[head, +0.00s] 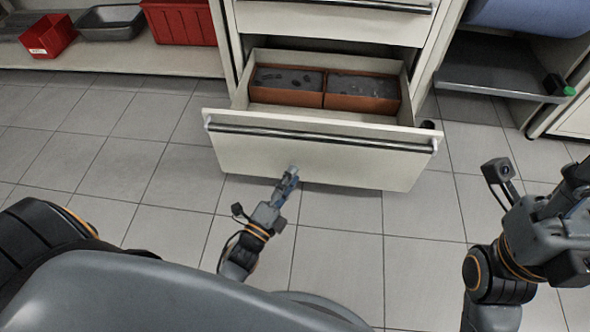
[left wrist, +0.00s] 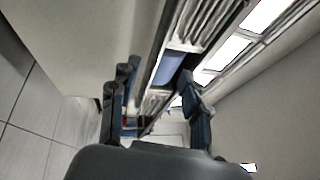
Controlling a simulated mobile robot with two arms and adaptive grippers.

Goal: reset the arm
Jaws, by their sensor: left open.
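My left gripper (head: 290,178) is in front of the open drawer's front panel (head: 315,155), near its lower edge. It is open and holds nothing. In the left wrist view its two fingers stand apart, with an empty gap between them (left wrist: 160,100). Whether it touches the drawer front is hard to tell. My right arm (head: 540,235) is bent at the right edge of the head view. Its gripper end is dark and partly cut off there, and its jaws cannot be made out.
The drawer is pulled out and holds two orange bins (head: 325,101) with dark contents. A horizontal handle bar (head: 320,137) runs along its front. A shelf (head: 150,58) with red bins and a grey tray is at upper left. The tiled floor (head: 340,260) is clear.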

